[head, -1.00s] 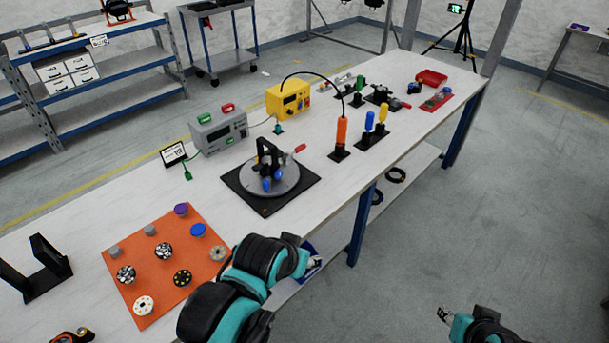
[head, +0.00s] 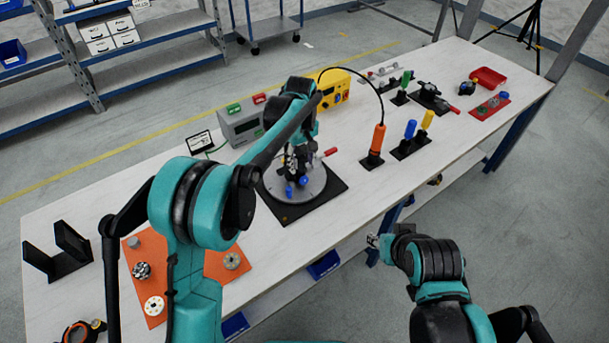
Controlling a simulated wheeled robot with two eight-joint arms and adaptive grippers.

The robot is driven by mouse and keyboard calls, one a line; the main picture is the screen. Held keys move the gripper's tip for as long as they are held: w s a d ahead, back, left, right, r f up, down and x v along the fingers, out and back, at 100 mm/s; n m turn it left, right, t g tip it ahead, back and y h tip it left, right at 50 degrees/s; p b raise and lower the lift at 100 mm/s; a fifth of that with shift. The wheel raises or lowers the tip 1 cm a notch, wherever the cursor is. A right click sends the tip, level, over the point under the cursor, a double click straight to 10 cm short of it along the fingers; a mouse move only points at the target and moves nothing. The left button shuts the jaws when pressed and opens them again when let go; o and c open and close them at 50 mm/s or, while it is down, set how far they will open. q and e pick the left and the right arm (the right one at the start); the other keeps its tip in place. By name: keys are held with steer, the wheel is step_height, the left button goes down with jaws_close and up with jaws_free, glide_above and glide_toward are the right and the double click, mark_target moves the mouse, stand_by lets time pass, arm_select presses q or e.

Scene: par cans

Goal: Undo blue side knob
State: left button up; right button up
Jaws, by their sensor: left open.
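A dark fixture with blue knobs stands on a round grey turntable (head: 313,190) on a black square plate (head: 333,189). One blue knob (head: 289,191) is low at the fixture's front and another blue knob (head: 303,181) is just right of it. I cannot tell which is the side knob. A red handle (head: 327,153) sticks out to the right. My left gripper (head: 297,160) is open and points down at the fixture, covering its upper part. I cannot tell whether it touches a knob. My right gripper (head: 374,241) is off the table's front edge, small in view.
A grey power box (head: 240,126) and a yellow box (head: 336,90) stand behind the turntable. An orange-handled tool (head: 378,140) and blue and yellow handled tools (head: 410,129) stand to the right. My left arm covers much of the orange mat (head: 150,250). A black bracket (head: 60,255) stands at left.

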mark_target(305, 179)
arm_select(q)
steer(key=shift+w+d+f, duration=0.2)
steer(key=shift+d+f, duration=0.1)
steer(key=shift+f, duration=0.05)
steer(key=shift+d+f, duration=0.1)
steer(key=shift+f, duration=0.25)
step_height(305, 179, down, 8)
steer(key=b, duration=0.3)
steer(key=shift+w+r, duration=0.1)
steer(key=shift+r, duration=0.15)
jaws_close()
